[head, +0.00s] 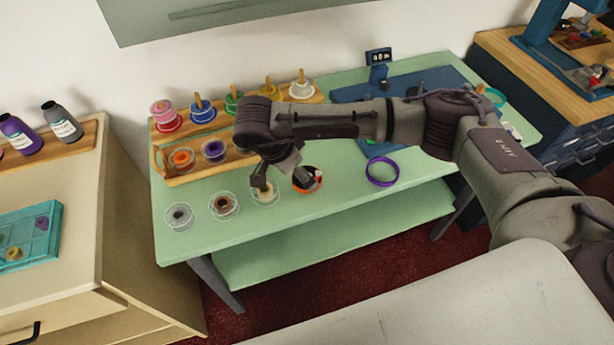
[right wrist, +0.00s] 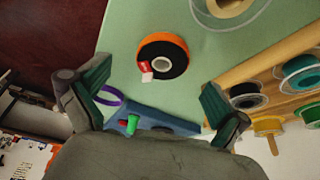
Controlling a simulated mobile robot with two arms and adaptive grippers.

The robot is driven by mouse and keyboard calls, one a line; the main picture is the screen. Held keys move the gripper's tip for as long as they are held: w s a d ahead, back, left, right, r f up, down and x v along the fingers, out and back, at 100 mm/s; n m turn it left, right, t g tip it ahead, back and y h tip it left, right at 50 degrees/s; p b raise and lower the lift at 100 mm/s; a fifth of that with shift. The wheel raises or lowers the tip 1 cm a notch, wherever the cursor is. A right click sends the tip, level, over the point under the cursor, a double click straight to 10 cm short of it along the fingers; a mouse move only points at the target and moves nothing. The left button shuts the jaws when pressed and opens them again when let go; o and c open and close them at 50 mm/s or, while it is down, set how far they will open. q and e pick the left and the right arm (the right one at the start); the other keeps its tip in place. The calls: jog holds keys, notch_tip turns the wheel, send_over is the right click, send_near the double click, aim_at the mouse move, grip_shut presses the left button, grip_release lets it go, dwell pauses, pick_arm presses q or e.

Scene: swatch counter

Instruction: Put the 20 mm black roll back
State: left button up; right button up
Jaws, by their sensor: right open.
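A black roll with an orange rim (head: 300,186) lies flat on the green table, beside the clear-flanged spools. In the right wrist view the black roll (right wrist: 175,50) shows a red and white label on its near side. No 20 mm marking can be read. My right gripper (head: 285,180) is over the table at the roll, partly covering it in the head view. In the right wrist view the right gripper (right wrist: 155,82) has its fingers spread wide, with nothing between them; the roll lies beyond the fingertips. My left gripper is not in view.
A wooden rack (head: 190,175) with several coloured rolls stands behind; my arm hides part of it. A grey spool (head: 179,216), a brown spool (head: 224,206) and a pale yellow spool (head: 265,199) lie left of the roll. A purple ring (head: 382,183) lies right. The table's front edge is close.

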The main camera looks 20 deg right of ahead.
jog(key=x, duration=0.1)
jog(key=p+x, duration=0.1)
jog(key=x, duration=0.2)
jog(key=shift+w+d+f, duration=0.1)
jog(key=shift+w+d, duration=0.2)
jog(key=shift+w, duration=0.05)
jog(key=shift+f, duration=0.3)
jog(key=c, duration=1.3)
jog(key=shift+c, duration=0.2)
jog(key=shift+r, duration=0.15)
jog(key=shift+w+r, duration=0.1)
jog(key=shift+r, duration=0.8)
jog(key=shift+r+b, duration=0.4)
jog(key=shift+r, duration=0.55)
jog(key=s+d+r+b, duration=0.2)
jog(key=s+d+r, duration=0.4)
jog(key=s, duration=0.4)
jog(key=shift+r, duration=0.55)
